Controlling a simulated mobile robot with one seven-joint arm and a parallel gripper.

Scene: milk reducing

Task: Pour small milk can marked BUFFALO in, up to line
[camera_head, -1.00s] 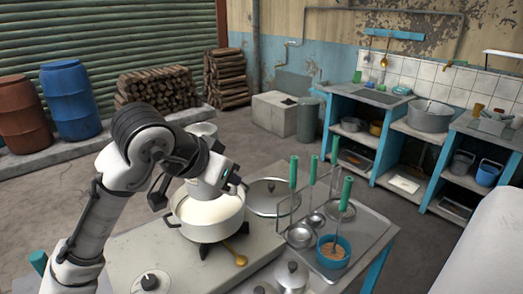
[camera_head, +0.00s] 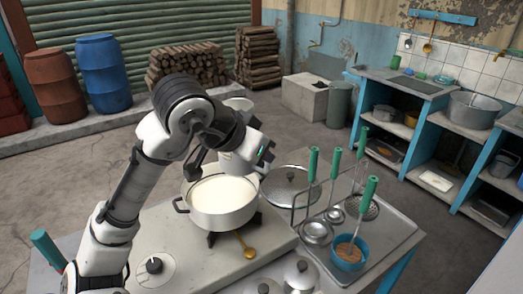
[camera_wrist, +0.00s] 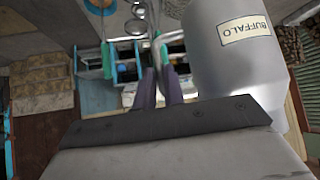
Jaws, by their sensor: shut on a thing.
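The small milk can (camera_wrist: 225,60), grey with a cream BUFFALO label (camera_wrist: 244,30), fills the upper right of the wrist view, beside my fingers. The pot is on the burner with white milk (camera_head: 220,190) inside. I cannot see a line or a pouring stream.
A metal lid (camera_head: 289,184) lies right of the pot. A rack tray (camera_head: 400,226) with green-handled ladles and a blue cup (camera_head: 348,253) is farther right. Open floor lies behind the table.

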